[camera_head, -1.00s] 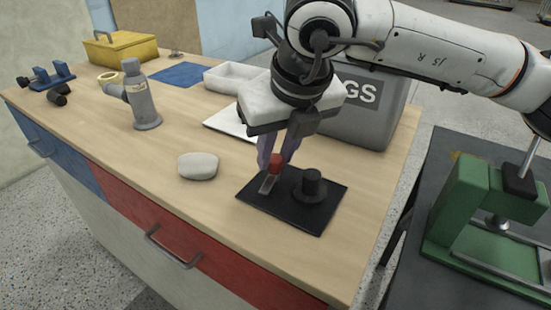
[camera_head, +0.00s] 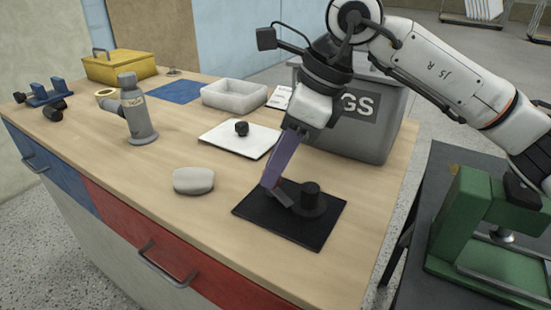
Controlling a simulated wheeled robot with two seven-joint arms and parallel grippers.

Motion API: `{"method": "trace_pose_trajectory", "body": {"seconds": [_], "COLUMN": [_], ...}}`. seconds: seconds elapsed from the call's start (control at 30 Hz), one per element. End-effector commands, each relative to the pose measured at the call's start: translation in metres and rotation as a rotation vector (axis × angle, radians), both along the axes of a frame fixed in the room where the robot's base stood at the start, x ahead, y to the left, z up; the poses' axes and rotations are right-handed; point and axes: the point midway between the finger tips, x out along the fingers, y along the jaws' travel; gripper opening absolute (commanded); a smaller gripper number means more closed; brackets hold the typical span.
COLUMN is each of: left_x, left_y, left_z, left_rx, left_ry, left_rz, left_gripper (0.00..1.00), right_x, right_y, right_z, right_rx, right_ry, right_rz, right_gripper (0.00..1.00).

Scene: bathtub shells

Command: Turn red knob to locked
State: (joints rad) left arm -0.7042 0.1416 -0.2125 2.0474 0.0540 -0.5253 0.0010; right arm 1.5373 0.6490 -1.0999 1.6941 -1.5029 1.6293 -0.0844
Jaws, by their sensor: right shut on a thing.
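A flat black plate (camera_head: 322,236) lies near the front right corner of the wooden bench. A round black base with a short upright black post (camera_head: 310,193) stands on it. My right gripper (camera_head: 271,182) reaches down at a slant to the left side of this base. Its purple fingers overlap in this view and are shut on the red knob, which they now hide almost fully. A small grey piece (camera_head: 283,196) shows just below the fingertips. The knob's exact angle cannot be seen. My left gripper is out of view.
A whitish stone-like lump (camera_head: 194,181) lies left of the plate. Behind are a white board (camera_head: 225,139) with a black knob, a white tray (camera_head: 234,97) and a grey bin (camera_head: 375,135). A grey bottle-like tool (camera_head: 138,115) stands left. A green press (camera_head: 480,220) is at right.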

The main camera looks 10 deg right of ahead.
Motion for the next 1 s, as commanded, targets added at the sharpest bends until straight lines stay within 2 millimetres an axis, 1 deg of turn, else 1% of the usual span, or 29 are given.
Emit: {"method": "trace_pose_trajectory", "body": {"seconds": [0.03,0.2,0.5,0.7,1.0], "left_x": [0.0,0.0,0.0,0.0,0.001], "left_y": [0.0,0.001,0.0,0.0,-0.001], "left_z": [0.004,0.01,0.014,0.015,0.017], "left_rx": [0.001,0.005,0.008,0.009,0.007], "left_ry": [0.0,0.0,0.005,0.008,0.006], "left_rz": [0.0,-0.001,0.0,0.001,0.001], "left_gripper": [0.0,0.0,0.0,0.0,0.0], "right_x": [0.001,0.002,0.003,0.004,0.004], "right_y": [0.0,-0.001,-0.001,-0.001,-0.001], "right_z": [0.003,0.003,0.002,0.002,0.001], "right_rx": [0.002,0.001,0.0,0.0,-0.002], "right_ry": [0.002,0.001,-0.002,-0.002,-0.003], "right_rz": [0.041,0.183,0.362,0.42,0.442], "right_gripper": [0.02,0.02,0.02,0.02,0.02]}}
